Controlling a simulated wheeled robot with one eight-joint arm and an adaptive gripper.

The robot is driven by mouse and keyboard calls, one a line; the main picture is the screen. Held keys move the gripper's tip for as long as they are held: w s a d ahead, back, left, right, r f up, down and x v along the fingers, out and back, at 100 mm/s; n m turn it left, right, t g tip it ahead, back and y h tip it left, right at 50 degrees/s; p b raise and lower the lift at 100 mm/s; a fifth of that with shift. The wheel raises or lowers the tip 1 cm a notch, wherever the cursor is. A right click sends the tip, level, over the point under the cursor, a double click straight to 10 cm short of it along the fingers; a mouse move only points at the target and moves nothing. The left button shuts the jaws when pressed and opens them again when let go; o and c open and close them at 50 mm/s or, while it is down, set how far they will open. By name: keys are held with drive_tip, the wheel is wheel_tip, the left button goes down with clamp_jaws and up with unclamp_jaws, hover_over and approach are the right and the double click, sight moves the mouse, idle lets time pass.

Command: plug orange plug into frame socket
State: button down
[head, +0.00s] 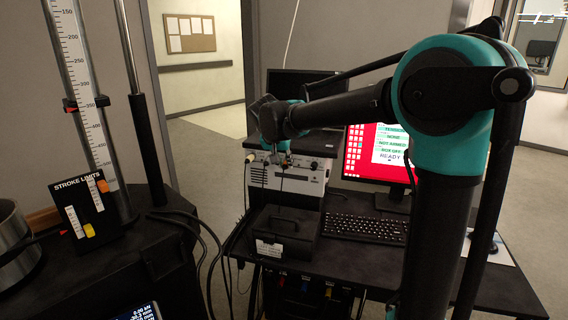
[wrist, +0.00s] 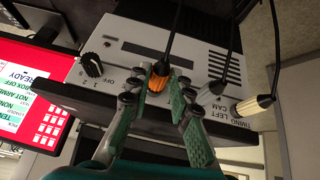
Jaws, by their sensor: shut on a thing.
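My gripper (wrist: 160,88) is shut on the orange plug (wrist: 157,83), and green pads press on both sides of it in the wrist view. A black cable runs up from the plug. The plug sits in front of the light grey instrument box (wrist: 132,33). Its tip is hidden by the fingers, so I cannot tell whether it is in a socket. In the head view my gripper (head: 282,154) is at the front of the grey box (head: 262,178), and the plug cannot be made out. The frame socket cannot be clearly told from the panel.
A grey plug (wrist: 212,91) and a cream plug (wrist: 252,105), both with cables, are on the panel by the printed labels. A black knob (wrist: 93,65) is on the same face. A black case (head: 278,232), keyboard (head: 365,228) and red-screened monitor (head: 362,165) stand close by.

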drive_tip(key=shift+w+d, duration=0.1)
drive_tip(key=shift+w, duration=0.3)
drive_tip(key=shift+h, duration=0.4)
idle(0.6)
idle(0.4)
drive_tip(key=c, duration=0.8)
unclamp_jaws()
drive_tip(key=shift+c, duration=0.2)
drive_tip(key=shift+v, duration=2.5)
drive_tip(key=shift+r, duration=0.1)
drive_tip(key=v, duration=1.2)
